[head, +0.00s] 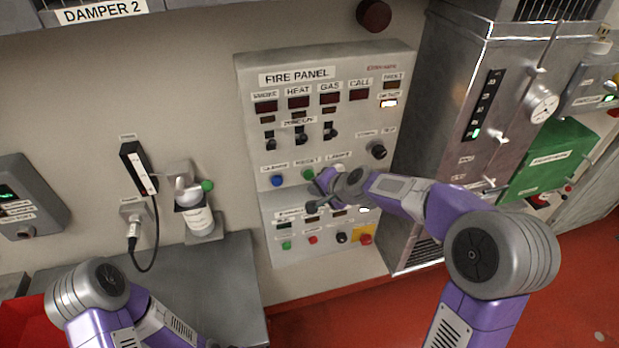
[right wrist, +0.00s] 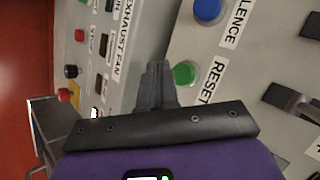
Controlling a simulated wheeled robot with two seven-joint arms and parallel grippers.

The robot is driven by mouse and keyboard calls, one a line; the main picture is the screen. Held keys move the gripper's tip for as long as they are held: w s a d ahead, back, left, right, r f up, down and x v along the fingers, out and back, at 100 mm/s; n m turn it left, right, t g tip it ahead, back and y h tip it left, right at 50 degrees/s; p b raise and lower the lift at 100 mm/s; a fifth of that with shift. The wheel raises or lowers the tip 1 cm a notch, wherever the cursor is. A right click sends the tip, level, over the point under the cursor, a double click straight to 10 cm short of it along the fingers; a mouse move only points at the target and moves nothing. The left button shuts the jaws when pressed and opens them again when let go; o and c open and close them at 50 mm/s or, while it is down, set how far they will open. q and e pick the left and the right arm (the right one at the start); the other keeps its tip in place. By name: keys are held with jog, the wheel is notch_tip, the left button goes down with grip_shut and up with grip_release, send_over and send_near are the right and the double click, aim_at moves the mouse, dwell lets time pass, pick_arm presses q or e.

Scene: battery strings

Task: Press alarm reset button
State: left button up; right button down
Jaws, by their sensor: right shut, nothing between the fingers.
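The fire panel (head: 247,100) is a grey sloped box on the wall. Its green button (head: 308,174) sits under the RESET label, right of the blue button (head: 278,181). My right gripper (head: 318,184) is shut and empty, just below and right of the green button. In the right wrist view the closed fingers (right wrist: 158,70) are beside the green button (right wrist: 184,74), which is at their right and not covered. The blue button (right wrist: 208,10) is above. I cannot tell whether the fingertips touch the panel. My left gripper is not in view.
The lower exhaust fan panel (head: 272,256) has small buttons and a red knob (head: 365,239) on a yellow plate. Black switches (head: 330,133) and a black knob (head: 378,151) are nearby. A metal cabinet (head: 510,60) stands at right; a bottle (head: 200,215) hangs at left.

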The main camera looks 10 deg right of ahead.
jog(key=s, duration=0.3)
jog(key=shift+s+b, duration=0.25)
jog(key=shift+b, duration=0.05)
dwell(0.6)
